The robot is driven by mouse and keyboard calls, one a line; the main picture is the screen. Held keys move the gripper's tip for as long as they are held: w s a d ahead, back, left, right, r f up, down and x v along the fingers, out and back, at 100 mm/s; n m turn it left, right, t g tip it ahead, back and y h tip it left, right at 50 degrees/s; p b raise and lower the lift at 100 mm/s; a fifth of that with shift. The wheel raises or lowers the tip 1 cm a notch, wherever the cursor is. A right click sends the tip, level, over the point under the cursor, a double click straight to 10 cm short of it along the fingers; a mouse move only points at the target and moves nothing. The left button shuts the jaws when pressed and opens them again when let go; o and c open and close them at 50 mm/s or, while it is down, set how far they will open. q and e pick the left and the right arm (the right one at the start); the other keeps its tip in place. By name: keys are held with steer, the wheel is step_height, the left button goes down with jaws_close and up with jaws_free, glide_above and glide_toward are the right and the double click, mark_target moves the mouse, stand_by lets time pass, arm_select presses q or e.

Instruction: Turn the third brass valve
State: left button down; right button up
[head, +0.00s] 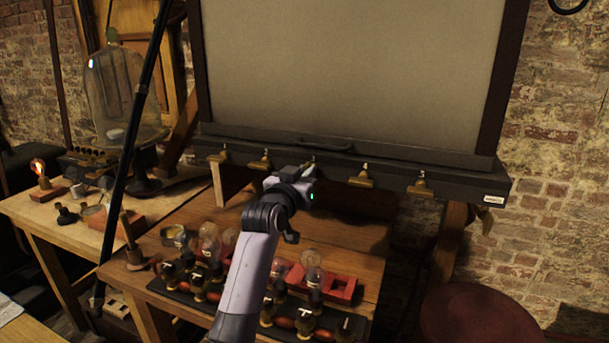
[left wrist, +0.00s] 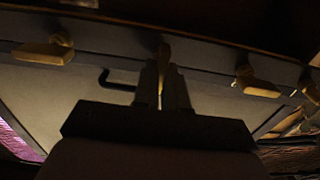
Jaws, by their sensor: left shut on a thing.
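Several brass valves sit in a row along the dark ledge (head: 460,186) under the large pale panel. The first valve (head: 219,157) and second valve (head: 262,161) are to the left of my left gripper (head: 310,173). The fourth valve (head: 362,178) and fifth valve (head: 420,187) are to its right. My left gripper is at the third valve and mostly hides it. In the left wrist view the fingers (left wrist: 162,88) are shut on the third valve (left wrist: 163,52), with neighbouring valves (left wrist: 45,52) (left wrist: 257,84) apart on both sides. My right gripper is out of view.
Below the ledge, a wooden table (head: 350,238) holds glass bulbs (head: 312,275) and red blocks (head: 341,289). A glass bell jar (head: 112,95) stands on the left bench (head: 50,208). A dark red round seat (head: 480,315) is at lower right.

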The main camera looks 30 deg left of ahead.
arm_select(q)
steer(key=shift+d+f+m, duration=0.15)
steer(key=shift+m, duration=4.3)
steer(key=shift+d+f+m, duration=0.1)
steer(key=shift+m, duration=4.35)
steer(key=c, duration=1.2)
jaws_free()
steer(key=shift+s, duration=0.1)
